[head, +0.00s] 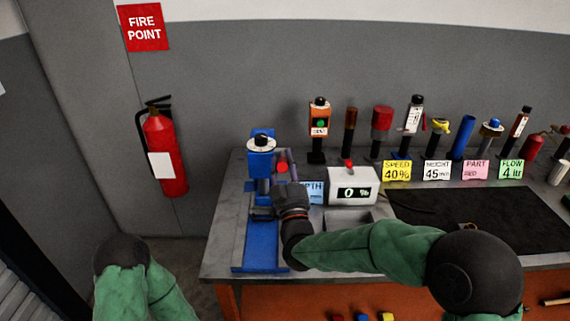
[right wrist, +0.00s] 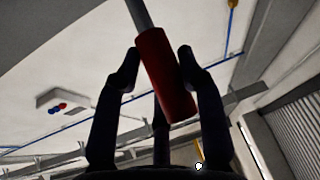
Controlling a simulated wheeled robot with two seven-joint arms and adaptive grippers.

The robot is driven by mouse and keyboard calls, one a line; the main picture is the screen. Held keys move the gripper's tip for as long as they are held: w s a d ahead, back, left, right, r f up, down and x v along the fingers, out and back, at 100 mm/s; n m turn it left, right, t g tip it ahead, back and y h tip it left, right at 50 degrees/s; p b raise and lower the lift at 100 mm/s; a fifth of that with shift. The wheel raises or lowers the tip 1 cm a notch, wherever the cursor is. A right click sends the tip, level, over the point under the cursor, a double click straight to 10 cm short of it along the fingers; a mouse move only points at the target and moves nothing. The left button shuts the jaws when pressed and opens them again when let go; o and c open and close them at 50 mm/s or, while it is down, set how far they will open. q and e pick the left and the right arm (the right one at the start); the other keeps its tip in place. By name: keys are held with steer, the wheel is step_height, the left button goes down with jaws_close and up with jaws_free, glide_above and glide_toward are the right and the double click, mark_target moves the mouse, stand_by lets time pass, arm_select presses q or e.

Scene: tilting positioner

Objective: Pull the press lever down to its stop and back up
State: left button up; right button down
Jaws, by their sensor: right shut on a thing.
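The blue press (head: 260,145) stands at the left end of the bench, with its blue base (head: 260,245) running toward the front edge. Its lever shows in the right wrist view as a grey rod with a red grip (right wrist: 166,75). My right gripper (head: 284,180) is beside the press column, and in the right wrist view its dark fingers (right wrist: 158,70) are around the red grip, shut on it. The gripper and wrist hide part of the press and lever in the head view. My left gripper is out of view; only part of the left arm shows.
A white display box (head: 352,187) reading 0 % stands right of the press. Several tools and label cards, including a yellow SPEED card (head: 397,170), line the back of the bench. A black mat (head: 470,220) lies at right. A fire extinguisher (head: 165,150) hangs on the left wall.

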steer(key=shift+r, duration=0.1)
steer(key=shift+w+r+p, duration=0.15)
steer(key=shift+r+p, duration=0.25)
steer(key=shift+p, duration=0.3)
steer(key=w+r+g+p, duration=0.1)
steer(key=r+p, duration=0.1)
steer(key=p, duration=0.2)
steer(key=w+r+g+p, duration=0.2)
steer(key=p, duration=0.2)
steer(key=w+r+g+h+p, duration=0.1)
steer(key=r+p, duration=0.1)
steer(key=p, duration=0.3)
steer(key=shift+w+r+m+g, duration=0.25)
steer(key=shift+w+m+g, duration=0.05)
steer(key=shift+m, duration=0.1)
steer(key=w+r+g+p, duration=0.3)
steer(key=w+g+p, duration=0.2)
steer(key=p, duration=1.6)
steer(key=shift+w+r+m+h, duration=0.3)
steer(key=shift+w, duration=0.85)
